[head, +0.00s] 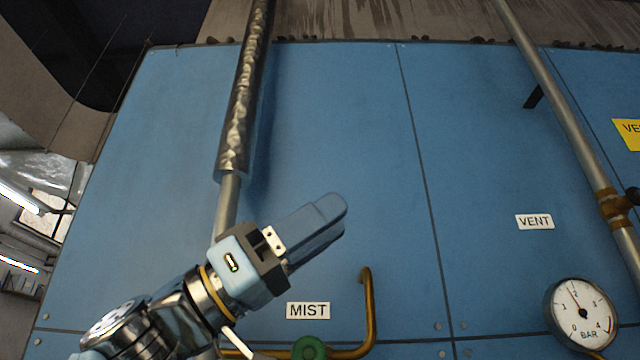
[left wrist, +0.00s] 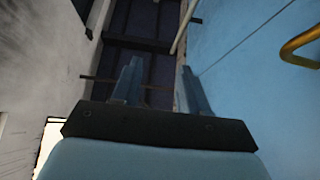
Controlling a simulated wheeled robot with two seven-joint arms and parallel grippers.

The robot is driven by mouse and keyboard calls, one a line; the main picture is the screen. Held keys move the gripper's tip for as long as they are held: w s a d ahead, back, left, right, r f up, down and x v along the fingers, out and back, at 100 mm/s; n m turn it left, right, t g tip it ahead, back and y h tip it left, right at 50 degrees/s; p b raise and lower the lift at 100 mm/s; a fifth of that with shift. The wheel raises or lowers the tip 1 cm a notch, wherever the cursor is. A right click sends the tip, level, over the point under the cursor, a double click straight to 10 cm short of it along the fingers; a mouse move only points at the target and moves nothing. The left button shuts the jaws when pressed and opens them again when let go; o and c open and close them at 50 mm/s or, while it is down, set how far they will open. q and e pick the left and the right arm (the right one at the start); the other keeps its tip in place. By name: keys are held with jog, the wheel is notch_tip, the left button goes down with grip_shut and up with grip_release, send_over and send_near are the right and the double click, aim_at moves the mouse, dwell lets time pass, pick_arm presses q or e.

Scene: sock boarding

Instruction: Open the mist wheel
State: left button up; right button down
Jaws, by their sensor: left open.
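The green mist wheel (head: 310,348) shows only in part at the bottom edge of the head view, below the white MIST label (head: 308,310). It sits by a bent brass pipe (head: 369,310). My left gripper (head: 332,215) is above and a little to the right of the label in the head view, its fingers pointing up and right. In the left wrist view its two fingers (left wrist: 160,70) stand apart with nothing between them. The wheel does not show in the left wrist view. My right gripper is in neither view.
A blue panel (head: 340,120) fills most of the head view. A foil-wrapped pipe (head: 243,100) runs up behind my left gripper. A pressure gauge (head: 581,314), a VENT label (head: 535,222) and another pipe (head: 560,95) are on the right. The brass pipe also shows in the left wrist view (left wrist: 290,48).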

pick_arm(q)
jog(key=s+r, duration=0.2)
jog(key=s, duration=0.4)
jog(key=shift+r+p, duration=0.3)
